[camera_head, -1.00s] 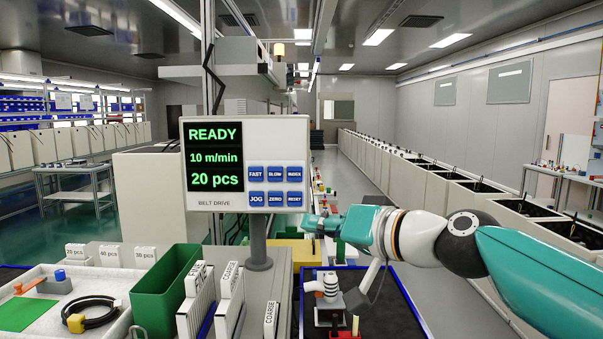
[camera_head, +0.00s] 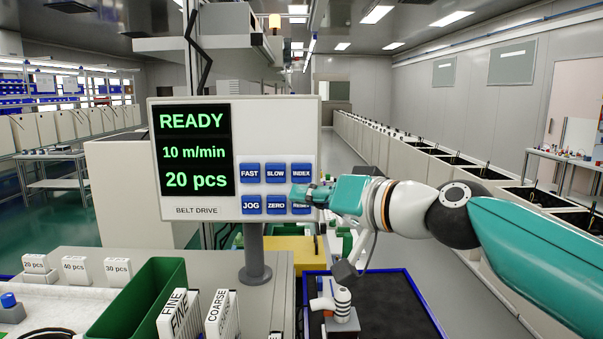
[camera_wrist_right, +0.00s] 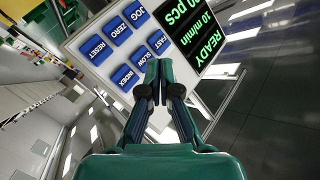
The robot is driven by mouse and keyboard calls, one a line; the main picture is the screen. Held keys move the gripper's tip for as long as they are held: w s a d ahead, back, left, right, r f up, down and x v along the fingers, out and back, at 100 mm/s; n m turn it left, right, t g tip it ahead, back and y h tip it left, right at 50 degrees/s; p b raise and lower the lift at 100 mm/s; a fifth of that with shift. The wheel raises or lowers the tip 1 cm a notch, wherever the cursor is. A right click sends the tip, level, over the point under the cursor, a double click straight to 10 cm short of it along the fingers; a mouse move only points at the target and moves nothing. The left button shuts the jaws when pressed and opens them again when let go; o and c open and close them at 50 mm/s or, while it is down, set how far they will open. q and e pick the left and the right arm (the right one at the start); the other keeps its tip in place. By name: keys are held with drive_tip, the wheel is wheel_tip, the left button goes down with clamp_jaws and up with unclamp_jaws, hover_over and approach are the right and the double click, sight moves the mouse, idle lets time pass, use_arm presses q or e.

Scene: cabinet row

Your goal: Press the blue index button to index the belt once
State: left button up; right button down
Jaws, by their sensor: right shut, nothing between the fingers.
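The belt drive panel (camera_head: 235,215) faces me on a post, its screen reading READY, 10 m/min and 20 pcs. The blue INDEX button (camera_head: 302,173) is at the top right of the six buttons. It also shows in the right wrist view (camera_wrist_right: 122,77), left of the fingers. My right gripper (camera_head: 299,194) is shut and empty, its tips just below the INDEX button in the picture, partly covering RESET (camera_head: 301,209). In the wrist view the fingertips (camera_wrist_right: 155,66) overlap the panel near SLOW and FAST. I cannot tell whether they touch it. My left gripper is out of view.
Below stand a green bin (camera_head: 140,300), white cards marked FINE and COARSE, and piece-count cards (camera_head: 75,269). A dark blue-edged tray (camera_head: 395,310) lies under my right arm, with a white-and-grey device (camera_head: 340,305) at its left.

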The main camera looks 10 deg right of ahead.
drive_tip(key=p, duration=0.3)
approach(292, 176)
drive_tip(key=shift+s+a+x, duration=0.1)
drive_tip(key=shift+a+x, duration=0.05)
drive_tip(key=shift+x, duration=0.75)
drive_tip(key=shift+s+a+x, duration=0.1)
drive_tip(key=shift+x, duration=0.8)
drive_tip(key=shift+s+a+x, duration=0.1)
drive_tip(key=shift+a+x, duration=0.05)
drive_tip(key=shift+x, duration=0.8)
drive_tip(key=shift+f, duration=0.1)
drive_tip(key=shift+w, duration=0.15)
drive_tip(key=shift+w, duration=0.25)
drive_tip(key=shift+w+d, duration=0.15)
drive_tip(key=shift+w, duration=0.25)
drive_tip(key=shift+s, duration=0.1)
drive_tip(key=shift+s+b, duration=0.35)
drive_tip(key=shift+b, duration=0.05)
drive_tip(key=shift+s, duration=0.35)
